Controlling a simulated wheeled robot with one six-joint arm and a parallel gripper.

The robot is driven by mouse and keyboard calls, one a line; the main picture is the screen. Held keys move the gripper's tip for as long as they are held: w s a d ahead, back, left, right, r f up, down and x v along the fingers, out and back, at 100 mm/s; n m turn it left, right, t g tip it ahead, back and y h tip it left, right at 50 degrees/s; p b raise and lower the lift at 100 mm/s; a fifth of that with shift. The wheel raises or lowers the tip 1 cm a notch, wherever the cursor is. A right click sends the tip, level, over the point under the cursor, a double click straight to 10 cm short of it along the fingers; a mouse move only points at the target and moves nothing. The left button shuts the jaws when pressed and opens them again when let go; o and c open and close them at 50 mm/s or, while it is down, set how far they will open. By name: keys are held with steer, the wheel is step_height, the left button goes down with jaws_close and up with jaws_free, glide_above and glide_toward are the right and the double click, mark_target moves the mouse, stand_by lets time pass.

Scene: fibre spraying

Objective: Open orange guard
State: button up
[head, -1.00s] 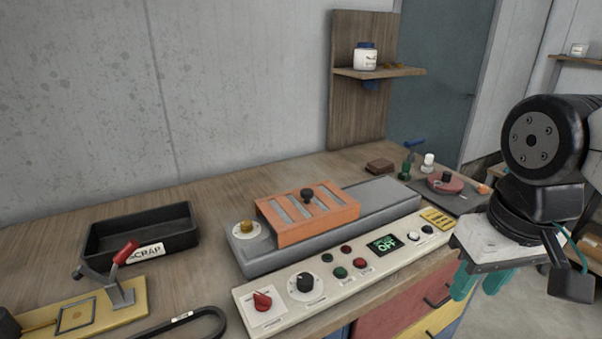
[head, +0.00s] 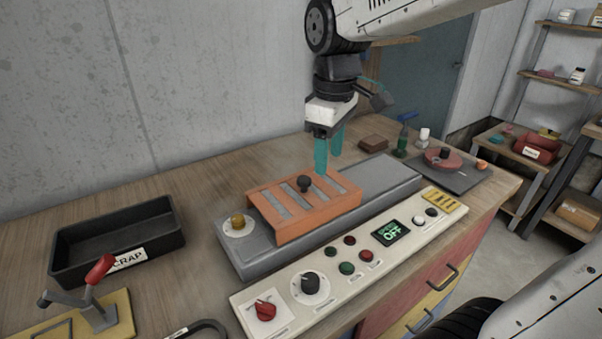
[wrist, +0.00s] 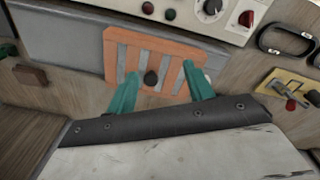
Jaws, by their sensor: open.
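The orange guard (head: 290,213) is a slotted plate lying over the left part of the grey machine bed (head: 385,178). A black knob (head: 304,183) stands up on its top. My gripper (head: 328,160) points down above the back edge of the guard, its two teal fingers apart and empty. In the wrist view the guard (wrist: 135,48) lies beyond the fingers, and the knob (wrist: 151,78) shows between the open fingertips (wrist: 160,76). I cannot tell the exact height of the fingers above the guard.
A cream control panel (head: 283,284) with knobs, buttons and a display reading OFF runs along the front. A yellow knob (head: 238,222) sits left of the guard. A black scrap tray (head: 75,256) and a red-handled clamp (head: 99,270) are at left.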

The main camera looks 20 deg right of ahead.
mark_target(305, 178)
steer(key=w+n, duration=0.1)
steer(key=w, duration=0.1)
steer(key=w+a+f+n, duration=0.1)
steer(key=w, duration=0.2)
steer(key=w+f+n, duration=0.1)
steer(key=w, duration=0.2)
steer(key=shift+a+f, duration=0.1)
steer(key=shift+a, duration=0.05)
steer(key=shift+w+f+n, duration=0.15)
steer(key=shift+f+n, duration=0.1)
steer(key=shift+n, duration=0.05)
step_height(305, 178, down, 7)
steer(key=shift+f, duration=0.15)
jaws_close()
